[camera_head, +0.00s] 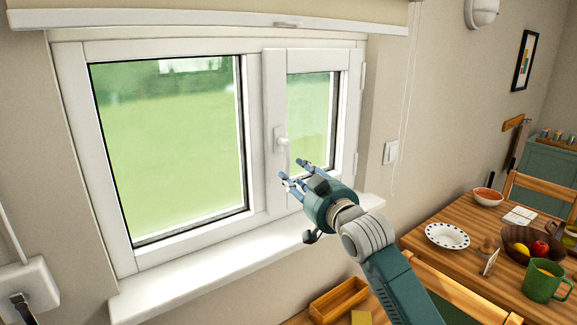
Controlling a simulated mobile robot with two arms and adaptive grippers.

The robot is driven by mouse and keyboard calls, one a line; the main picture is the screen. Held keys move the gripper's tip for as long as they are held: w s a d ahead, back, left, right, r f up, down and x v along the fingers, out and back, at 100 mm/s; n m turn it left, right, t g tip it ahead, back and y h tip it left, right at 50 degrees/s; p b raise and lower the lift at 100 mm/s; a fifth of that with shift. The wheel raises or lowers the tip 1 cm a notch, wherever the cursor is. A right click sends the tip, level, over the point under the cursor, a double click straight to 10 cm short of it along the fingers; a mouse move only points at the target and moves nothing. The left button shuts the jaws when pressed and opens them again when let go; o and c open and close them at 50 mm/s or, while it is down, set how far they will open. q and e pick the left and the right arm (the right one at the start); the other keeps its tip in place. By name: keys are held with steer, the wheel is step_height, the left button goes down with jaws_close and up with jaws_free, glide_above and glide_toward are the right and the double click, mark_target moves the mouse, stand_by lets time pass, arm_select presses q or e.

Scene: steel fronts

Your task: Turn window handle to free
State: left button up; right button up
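The white window handle (283,144) sits on the left side of the narrow right window sash (274,98). Its lever points down and the sash looks closed in its frame. My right gripper (293,171) is at the lower end of the lever, with its blue-grey fingers spread apart. The fingertips overlap the lever's lower end in the picture; I cannot tell whether they touch it. My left gripper is not in view.
A white sill (210,284) runs below the window. A blind (200,12) hangs above, and its cord (405,110) is at the right. A wooden table (440,262) with a plate (447,236), bowls and a green mug (543,281) stands at the right.

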mark_target(288, 168)
steer(key=shift+p+x, duration=0.55)
steer(key=shift+x, duration=2.15)
jaws_close()
